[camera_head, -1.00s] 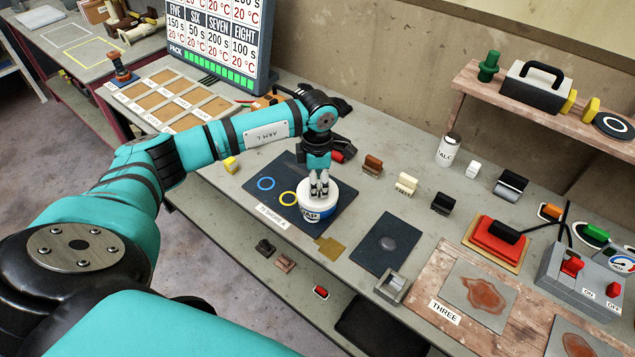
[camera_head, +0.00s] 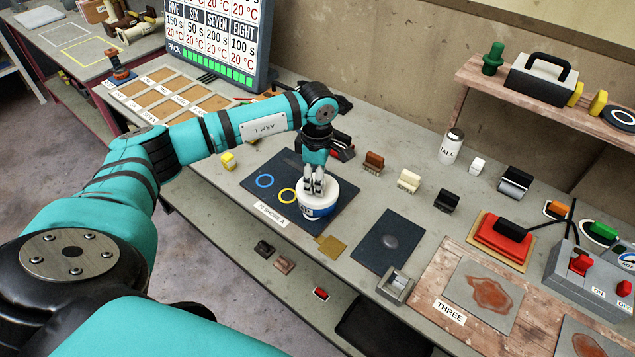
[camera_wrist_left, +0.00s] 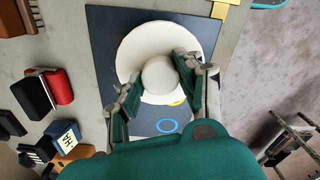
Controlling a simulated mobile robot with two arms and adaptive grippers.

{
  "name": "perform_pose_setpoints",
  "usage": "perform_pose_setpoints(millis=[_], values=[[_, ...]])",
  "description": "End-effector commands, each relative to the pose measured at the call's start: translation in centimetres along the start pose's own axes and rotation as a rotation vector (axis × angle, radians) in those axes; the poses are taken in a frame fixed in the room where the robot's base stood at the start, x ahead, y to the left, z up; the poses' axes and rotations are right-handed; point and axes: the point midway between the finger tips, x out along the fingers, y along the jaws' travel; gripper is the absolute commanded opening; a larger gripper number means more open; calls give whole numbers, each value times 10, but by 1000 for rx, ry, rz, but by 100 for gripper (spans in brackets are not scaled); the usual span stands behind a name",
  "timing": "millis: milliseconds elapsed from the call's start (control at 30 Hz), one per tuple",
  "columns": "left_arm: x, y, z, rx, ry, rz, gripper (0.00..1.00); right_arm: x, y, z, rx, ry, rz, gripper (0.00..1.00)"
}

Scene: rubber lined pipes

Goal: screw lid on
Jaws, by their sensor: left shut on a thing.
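A white round lid (camera_head: 317,196) with a knob sits on a jar (camera_head: 314,212) with a blue and white label. The jar stands upright on a dark mat (camera_head: 338,221). My left gripper (camera_head: 315,190) points down from above and is shut on the lid's knob. In the left wrist view the gripper (camera_wrist_left: 157,84) has its fingers on either side of the pale knob, and the wide lid (camera_wrist_left: 199,39) spreads beneath. The lid hides most of the jar there, and I cannot tell how tightly it is seated. My right gripper is not in view.
Blue and yellow rings (camera_head: 265,181) are marked on the mat beside the jar. Several small blocks and rollers, such as a cream one (camera_head: 408,181), stand to the right. A second dark mat (camera_head: 388,242) lies nearby. A talc container (camera_head: 451,147) stands near the wall.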

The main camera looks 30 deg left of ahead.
Motion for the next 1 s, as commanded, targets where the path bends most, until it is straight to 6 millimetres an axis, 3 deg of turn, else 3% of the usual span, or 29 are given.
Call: perform_pose_setpoints(millis=[700,1000], values=[[2,0,0,565,-1,3,15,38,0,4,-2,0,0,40],[0,0,1,659,-1,2,15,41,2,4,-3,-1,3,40]])
